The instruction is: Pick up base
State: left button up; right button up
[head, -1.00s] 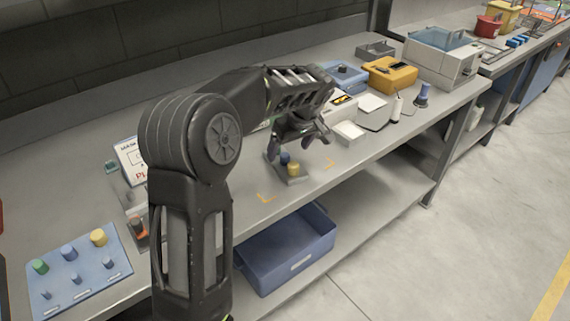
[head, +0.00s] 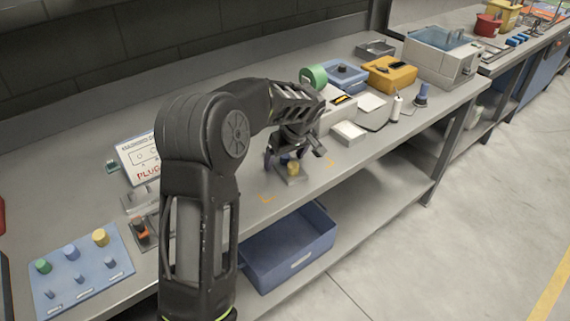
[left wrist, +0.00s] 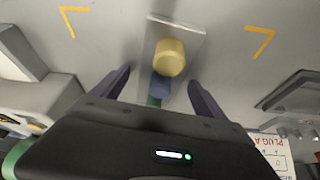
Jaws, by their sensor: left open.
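The base is a small grey plate (head: 291,180) on the bench, carrying a yellow plug (head: 293,169) and a blue plug (head: 284,158). In the left wrist view the base plate (left wrist: 190,35) shows with its yellow plug (left wrist: 170,57), blue plug (left wrist: 160,86) and a green plug (left wrist: 153,101) in a row. My left gripper (head: 286,160) is open just above the base. In the left wrist view its fingers (left wrist: 162,88) stand apart on either side of the row, near the blue plug. My gripper body hides the base's near end in that view. My right gripper is not in view.
Orange corner marks (head: 267,199) lie on the bench around the base. A white box (head: 348,133) stands to its right. A blue board with several pegs (head: 82,280) lies at the left. A blue bin (head: 288,250) is on the shelf below.

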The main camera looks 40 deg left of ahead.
pick_arm(q)
jog(key=shift+c, duration=0.4)
jog(key=shift+r, duration=0.1)
grip_shut()
dwell(0.4)
